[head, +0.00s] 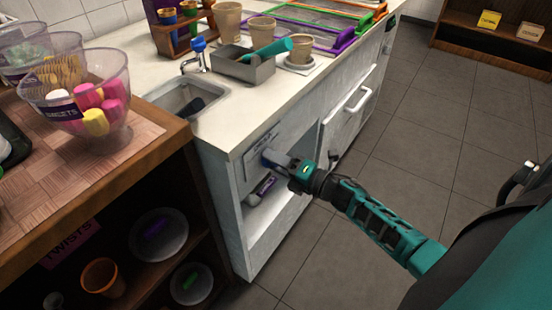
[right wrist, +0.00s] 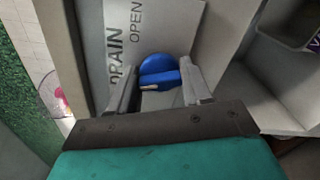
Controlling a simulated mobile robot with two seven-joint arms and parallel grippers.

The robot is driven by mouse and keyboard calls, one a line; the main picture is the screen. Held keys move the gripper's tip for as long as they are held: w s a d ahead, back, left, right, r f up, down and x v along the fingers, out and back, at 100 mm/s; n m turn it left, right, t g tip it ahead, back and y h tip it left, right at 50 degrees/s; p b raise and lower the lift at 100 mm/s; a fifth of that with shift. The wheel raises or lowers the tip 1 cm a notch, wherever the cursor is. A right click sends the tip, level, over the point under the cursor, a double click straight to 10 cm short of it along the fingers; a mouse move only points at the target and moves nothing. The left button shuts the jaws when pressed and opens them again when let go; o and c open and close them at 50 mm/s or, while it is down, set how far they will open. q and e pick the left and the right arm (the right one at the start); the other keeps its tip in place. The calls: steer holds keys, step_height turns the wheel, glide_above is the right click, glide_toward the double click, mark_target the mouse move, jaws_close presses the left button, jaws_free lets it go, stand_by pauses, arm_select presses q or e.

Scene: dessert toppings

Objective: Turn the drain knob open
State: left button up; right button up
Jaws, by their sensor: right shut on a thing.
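The blue drain knob (right wrist: 158,66) sits on a pale plate (right wrist: 185,25) that reads "DRAIN" and "OPEN" in the right wrist view. A short white mark on the knob's grip points toward the left finger, not straight at the word OPEN. My right gripper (right wrist: 160,76) is shut on the knob, with one finger on each side. In the head view my right gripper (head: 277,160) reaches the front panel of the white counter (head: 235,145), below the sink (head: 185,97). The fingers partly hide the knob there. My left gripper is not in view.
A door with a white handle (head: 352,108) stands to the right. A wooden cabinet (head: 100,180) is close on the left. The tiled floor (head: 440,150) at right is clear.

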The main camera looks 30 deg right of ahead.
steer(key=shift+d+r+m+p, duration=0.2)
steer(key=shift+m+p, duration=0.1)
steer(key=shift+m, duration=0.7)
steer(key=m+p, duration=0.1)
steer(key=m, duration=0.2)
steer(key=shift+w+m, duration=0.1)
steer(key=shift+m, duration=0.2)
steer(key=m+p, duration=0.1)
steer(key=m, duration=0.1)
steer(key=shift+f+m, duration=0.1)
steer(key=shift+m, duration=0.3)
steer(key=m, duration=0.3)
steer(key=shift+f+m+p, duration=0.1)
steer(key=shift+m+p, duration=0.2)
steer(key=shift+p, duration=0.1)
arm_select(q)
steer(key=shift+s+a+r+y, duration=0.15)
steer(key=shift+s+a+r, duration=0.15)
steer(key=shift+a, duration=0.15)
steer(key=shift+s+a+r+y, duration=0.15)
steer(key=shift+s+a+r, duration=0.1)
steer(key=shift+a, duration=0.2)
arm_select(e)
steer(key=shift+d+m, duration=0.1)
steer(key=shift+m, duration=0.4)
steer(key=shift+f, duration=0.1)
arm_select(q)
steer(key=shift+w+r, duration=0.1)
